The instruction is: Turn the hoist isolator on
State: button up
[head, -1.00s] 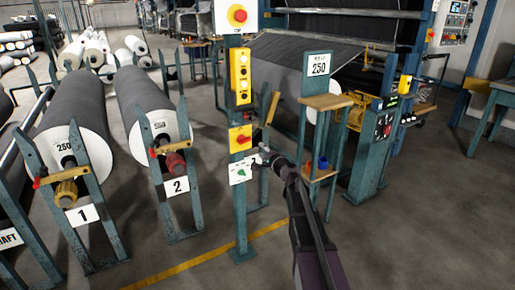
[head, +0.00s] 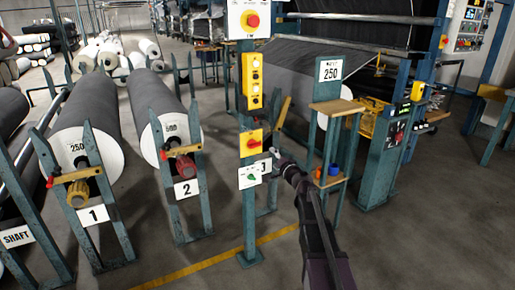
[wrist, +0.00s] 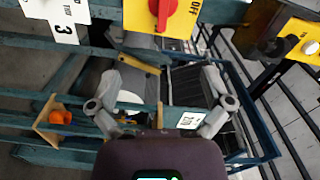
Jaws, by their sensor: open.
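The hoist isolator appears to be the yellow plate with a red rotary handle (head: 253,143) on the teal post. In the wrist view the red handle (wrist: 162,12) is at the top edge, partly cut off, with "OFF" printed beside it. My gripper (head: 275,156) is just right of and slightly below the plate in the head view. In the wrist view its two fingers (wrist: 166,78) are spread wide with nothing between them. The handle lies above and beyond the fingers there, and I see no contact.
Above the isolator are a yellow button box (head: 252,80) and a red emergency button (head: 252,20). Below is a white panel with a green knob (head: 251,177). A small shelf stand (head: 338,107) is close on the right. Floor in front is open.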

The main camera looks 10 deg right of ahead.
aim_at(256, 146)
jog(key=n, duration=0.5)
jog(key=s+n, duration=0.1)
jog(key=n, duration=0.5)
jog(key=s+a+n, duration=0.1)
jog(key=n, duration=0.4)
jog(key=shift+s+r+n, duration=0.1)
jog(key=shift+n, duration=0.3)
jog(key=x, duration=1.4)
jog(key=shift+s, duration=0.1)
jog(key=c, duration=0.9)
